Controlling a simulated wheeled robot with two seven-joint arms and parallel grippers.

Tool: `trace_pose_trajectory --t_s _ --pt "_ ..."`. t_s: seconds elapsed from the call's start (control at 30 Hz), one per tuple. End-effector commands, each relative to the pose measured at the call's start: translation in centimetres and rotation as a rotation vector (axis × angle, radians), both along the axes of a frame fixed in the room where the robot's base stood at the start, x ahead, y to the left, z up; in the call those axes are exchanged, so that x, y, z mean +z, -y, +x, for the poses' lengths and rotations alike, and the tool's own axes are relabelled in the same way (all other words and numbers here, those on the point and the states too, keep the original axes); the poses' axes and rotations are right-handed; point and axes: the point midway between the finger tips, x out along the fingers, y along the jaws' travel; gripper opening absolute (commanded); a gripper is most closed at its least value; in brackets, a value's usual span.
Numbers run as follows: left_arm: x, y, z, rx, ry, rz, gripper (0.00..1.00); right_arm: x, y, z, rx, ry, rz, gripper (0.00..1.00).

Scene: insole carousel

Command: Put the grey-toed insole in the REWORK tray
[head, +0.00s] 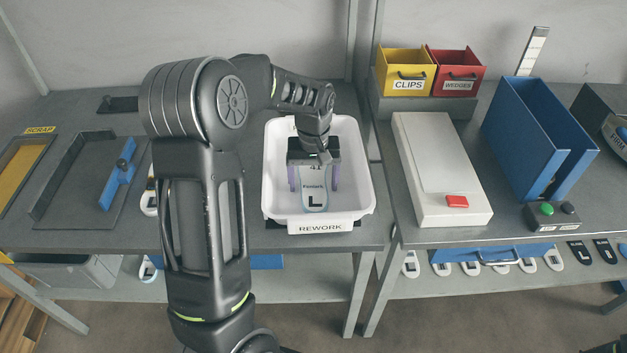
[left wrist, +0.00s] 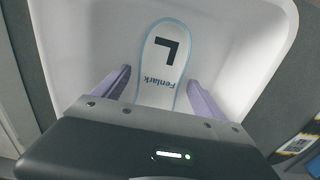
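The white REWORK tray (head: 365,205) stands on the left bench, its label on the front rim. An insole (head: 316,203) with a pale blue edge, a black L and "Fenlark" print lies inside it. My left gripper (head: 314,181) reaches down into the tray from above, its two purple fingers on either side of the insole. The left wrist view shows the insole (left wrist: 165,55) between the spread fingers, with a gap at least on the left side. The gripper is open. The insole's toe is hidden under the gripper, so its colour cannot be told. My right gripper is not clearly visible.
Left are a SCRAP tray (head: 47,142) and a grey fixture with a blue bar (head: 117,186). Right are a white box with a red button (head: 457,202), a blue holder (head: 533,140), and yellow (head: 405,62) and red (head: 455,65) bins. Several insoles hang below the right bench.

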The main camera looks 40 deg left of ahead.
Motion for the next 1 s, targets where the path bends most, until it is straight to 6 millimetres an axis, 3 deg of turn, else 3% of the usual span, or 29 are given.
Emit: trace_pose_trajectory --t_s 0.27,0.47,1.0 --pt "0.1 0.0 0.0 0.000 0.000 0.000 0.84 0.1 0.0 0.0 0.000 0.000 0.000 0.36" --pt "1.3 0.0 0.1 0.000 0.002 0.000 0.84 0.1 0.0 0.0 0.000 0.000 0.000 0.36" --pt "11.2 0.0 0.1 -0.001 0.003 0.001 0.84 -0.1 0.0 0.0 0.000 0.000 0.000 0.36"
